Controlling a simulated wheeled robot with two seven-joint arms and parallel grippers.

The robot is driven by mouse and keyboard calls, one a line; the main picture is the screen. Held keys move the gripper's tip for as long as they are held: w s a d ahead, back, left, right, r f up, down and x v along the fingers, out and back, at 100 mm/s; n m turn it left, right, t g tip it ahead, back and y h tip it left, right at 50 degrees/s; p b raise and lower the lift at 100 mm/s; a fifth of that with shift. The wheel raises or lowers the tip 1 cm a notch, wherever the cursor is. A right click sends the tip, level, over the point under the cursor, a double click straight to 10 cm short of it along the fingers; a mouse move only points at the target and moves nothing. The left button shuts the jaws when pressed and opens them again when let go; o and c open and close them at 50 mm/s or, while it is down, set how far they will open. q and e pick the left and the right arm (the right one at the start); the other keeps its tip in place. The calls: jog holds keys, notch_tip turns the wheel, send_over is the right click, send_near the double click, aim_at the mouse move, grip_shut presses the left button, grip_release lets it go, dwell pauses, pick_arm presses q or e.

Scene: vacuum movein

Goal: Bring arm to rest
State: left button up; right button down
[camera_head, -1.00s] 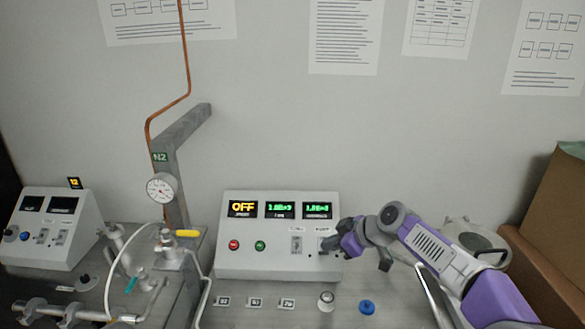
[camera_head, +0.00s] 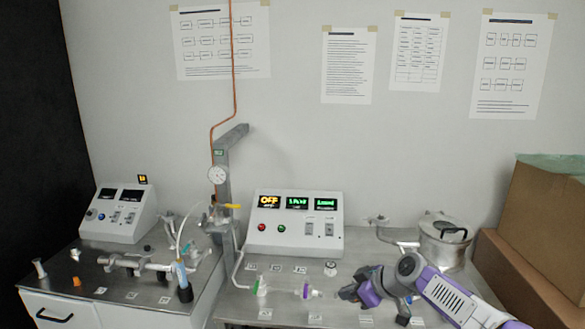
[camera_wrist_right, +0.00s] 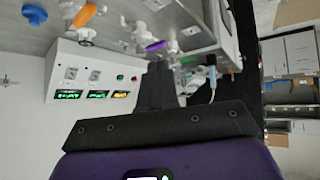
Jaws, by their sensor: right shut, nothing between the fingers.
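My right arm (camera_head: 440,290), white and purple, reaches in from the lower right of the head view. Its dark gripper (camera_head: 347,292) is over the bench, in front of and below the white control box (camera_head: 295,238), and apart from its panel. In the right wrist view the dark fingers (camera_wrist_right: 157,82) are together with nothing between them. The control box also shows upside down there (camera_wrist_right: 88,65). Its left display reads OFF in amber; the other two show green figures. My left gripper is in neither view.
A glass piece with a purple part (camera_head: 306,291) lies near the gripper's left. A metal pot-like vessel (camera_head: 446,245) and cardboard boxes (camera_head: 540,245) stand at the right. A gauge (camera_head: 218,175) and grey post (camera_head: 226,185) rise left of the control box.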

notch_tip(320, 180, down, 10)
jog(key=w+f+m+g, duration=0.1)
jog(key=m, duration=0.1)
jog(key=s+a+f+m+g+h, duration=0.1)
jog(key=s+f+m, duration=0.25)
jog(key=f, duration=0.55)
jog(key=s+a+f+m+g+h, duration=0.1)
jog(key=s+a+f+m, duration=0.1)
jog(key=s+f, duration=0.5)
jog(key=s+f+m+g, duration=0.1)
jog(key=s+f+m, duration=0.2)
jog(key=s+f, duration=0.4)
jog(key=s+a+f+m+g, duration=0.1)
jog(key=s+f+m, duration=0.2)
jog(key=s+f, duration=0.5)
jog(key=s, duration=0.6)
jog(key=shift+s+a+g+h, duration=0.2)
jog(key=shift+s+g+h, duration=0.05)
jog(key=shift+g+h, duration=0.05)
